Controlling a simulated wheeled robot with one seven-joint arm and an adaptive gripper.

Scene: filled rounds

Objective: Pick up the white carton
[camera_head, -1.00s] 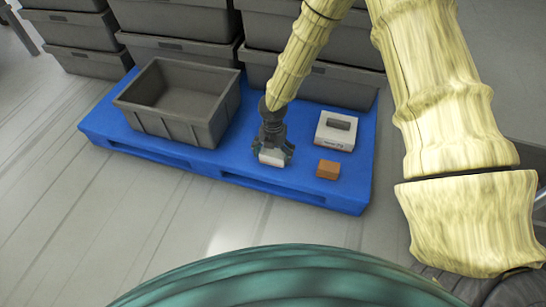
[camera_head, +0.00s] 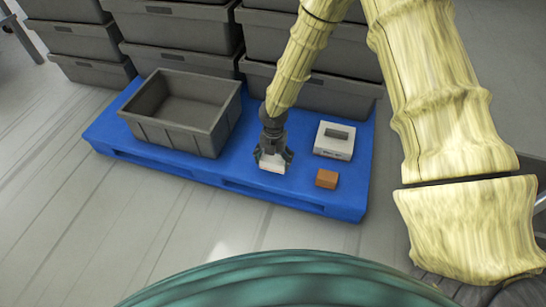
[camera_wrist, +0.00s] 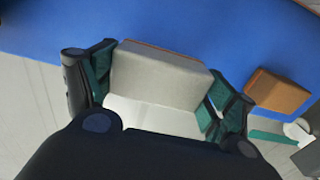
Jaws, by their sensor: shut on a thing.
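The white carton (camera_wrist: 160,77) is a small pale block between the two fingers of my gripper (camera_wrist: 158,98) in the wrist view. The fingers press on its two opposite sides. In the head view my gripper (camera_head: 272,157) points down over the blue pallet near its front edge. The carton (camera_head: 272,165) shows there only as a pale patch between the fingertips. I cannot tell whether it still touches the pallet.
The blue pallet (camera_head: 225,178) carries an open grey bin (camera_head: 180,137) at left, a white box with a slot on top (camera_head: 334,148) at right, and an orange-brown box (camera_head: 327,179) close to my gripper's right. Stacked grey bins (camera_head: 315,89) stand behind.

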